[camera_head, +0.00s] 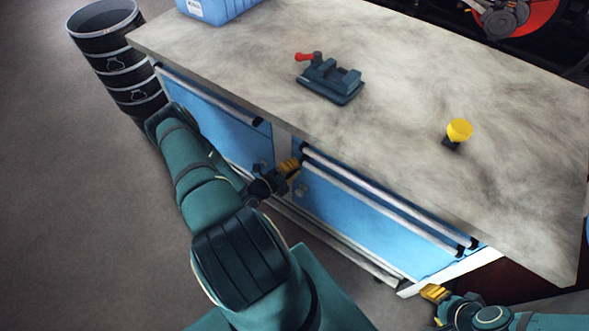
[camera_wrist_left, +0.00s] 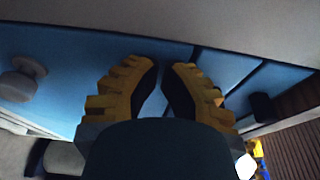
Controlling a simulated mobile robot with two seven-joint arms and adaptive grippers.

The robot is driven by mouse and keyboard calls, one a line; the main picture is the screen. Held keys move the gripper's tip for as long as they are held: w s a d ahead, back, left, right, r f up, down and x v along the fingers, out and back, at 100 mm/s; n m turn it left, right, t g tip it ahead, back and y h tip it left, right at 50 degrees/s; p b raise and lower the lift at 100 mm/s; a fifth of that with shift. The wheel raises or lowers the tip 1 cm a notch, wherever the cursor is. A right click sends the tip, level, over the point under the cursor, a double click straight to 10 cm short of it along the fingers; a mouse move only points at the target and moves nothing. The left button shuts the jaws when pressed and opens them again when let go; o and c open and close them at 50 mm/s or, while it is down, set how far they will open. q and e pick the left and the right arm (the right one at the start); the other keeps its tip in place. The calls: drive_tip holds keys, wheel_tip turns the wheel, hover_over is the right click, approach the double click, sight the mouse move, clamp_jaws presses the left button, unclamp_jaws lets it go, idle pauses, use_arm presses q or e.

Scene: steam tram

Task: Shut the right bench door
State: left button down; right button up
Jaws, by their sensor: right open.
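The bench's blue right door (camera_head: 375,222) is on the front, right of a pale post. I cannot tell how far it stands out from the frame. My left gripper (camera_head: 289,167) is by this door's upper left corner, below the bench top. In the left wrist view my left gripper (camera_wrist_left: 163,75) has its yellow-backed fingers close together at the tips in front of blue panelling (camera_wrist_left: 75,70), with nothing seen between them; contact is unclear. My right gripper (camera_head: 433,293) is open and empty, low in front of the bench's right end, partly cut off by the frame.
The bench top (camera_head: 400,150) carries a vise (camera_head: 330,80), a yellow knob-like part (camera_head: 459,131) and a blue crate (camera_head: 218,8). Metal rails (camera_head: 385,195) run along the front under its edge. The left door (camera_head: 215,120) is partly behind my left arm. A black barrel (camera_head: 115,55) stands at left.

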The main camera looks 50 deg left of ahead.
use_arm(q)
drive_tip(key=shift+w+a+r, duration=0.1)
drive_tip(key=shift+w+a, duration=0.1)
drive_tip(key=shift+w, duration=0.3)
